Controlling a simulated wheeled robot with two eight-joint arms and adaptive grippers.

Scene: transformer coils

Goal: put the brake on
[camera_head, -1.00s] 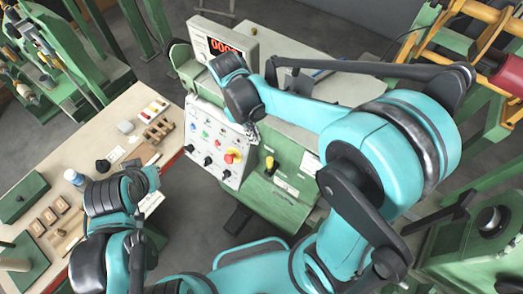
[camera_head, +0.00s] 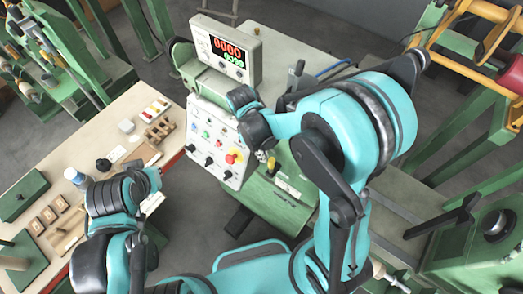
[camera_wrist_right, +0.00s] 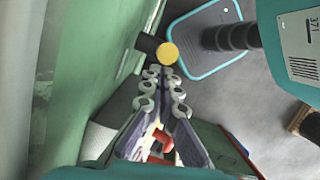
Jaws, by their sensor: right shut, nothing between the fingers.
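A short black lever with a yellow knob (camera_head: 271,164) sticks out from the front of the green machine (camera_head: 265,208). It looks like the brake, but I cannot confirm this. In the right wrist view the yellow knob (camera_wrist_right: 168,53) is just beyond my right fingertips. My right gripper (camera_wrist_right: 163,76) is shut and empty, pointing at the knob; I cannot tell whether they touch. In the head view my right gripper (camera_head: 262,156) is beside the lever, partly hidden by its wrist. My left arm's end (camera_head: 153,178) is over the bench edge; its fingers cannot be made out.
The control panel (camera_head: 209,143) with a red emergency button (camera_head: 232,157) is close to my right wrist. A digital display box (camera_head: 227,48) stands above it. A black handle (camera_head: 295,73) rises from the machine top. A workbench (camera_head: 93,141) with small parts is at left.

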